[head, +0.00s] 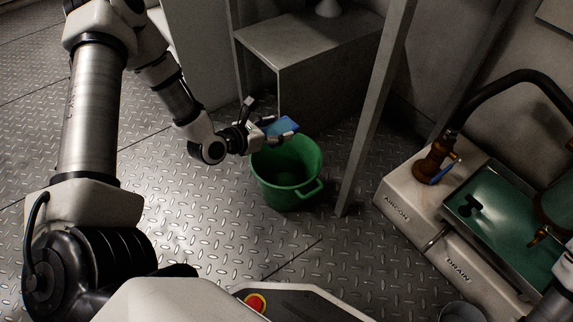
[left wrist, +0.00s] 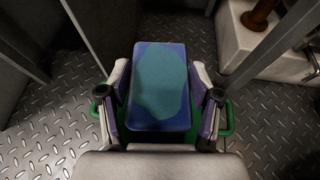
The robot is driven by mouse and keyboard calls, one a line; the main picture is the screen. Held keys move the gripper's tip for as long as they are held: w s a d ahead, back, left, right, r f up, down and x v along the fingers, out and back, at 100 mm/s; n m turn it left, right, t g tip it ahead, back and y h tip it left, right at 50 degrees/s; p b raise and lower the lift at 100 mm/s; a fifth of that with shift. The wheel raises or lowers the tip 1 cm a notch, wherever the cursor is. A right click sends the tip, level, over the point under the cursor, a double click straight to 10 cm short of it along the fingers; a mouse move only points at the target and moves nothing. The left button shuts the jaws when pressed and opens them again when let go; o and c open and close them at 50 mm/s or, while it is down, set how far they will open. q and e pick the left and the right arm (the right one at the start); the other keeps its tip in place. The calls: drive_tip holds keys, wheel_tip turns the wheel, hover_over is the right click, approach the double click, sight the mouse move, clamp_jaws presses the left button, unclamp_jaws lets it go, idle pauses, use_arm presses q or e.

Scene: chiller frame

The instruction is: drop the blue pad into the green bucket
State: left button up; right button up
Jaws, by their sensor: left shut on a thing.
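The blue pad (head: 280,127) is held by my left gripper (head: 262,128), over the far rim of the green bucket in the head view. In the left wrist view the pad (left wrist: 158,85) sits between the two fingers of the left gripper (left wrist: 160,100), with a teal patch on its face. The green bucket (head: 290,185) stands upright on the floor, its opening facing up. In the left wrist view the bucket (left wrist: 228,118) shows only in parts beside and below the gripper; the pad and gripper hide most of it. My right gripper is not in view.
A grey metal post (head: 375,110) rises just right of the bucket. A grey cabinet (head: 305,50) stands behind it. A white unit with a green basin (head: 500,225) is at the right. A small grey bucket (head: 461,312) is at the bottom right. Tread-plate floor (head: 220,240) is clear in front.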

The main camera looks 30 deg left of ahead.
use_arm(q)
wheel_tip(320, 180, down, 5)
drive_tip(key=b, duration=0.3)
drive_tip(key=shift+f, duration=0.15)
drive_tip(key=o, duration=1.4)
drive_tip(key=shift+c, duration=0.2)
drive_tip(key=v, duration=0.7)
drive_tip(key=shift+s, duration=0.25)
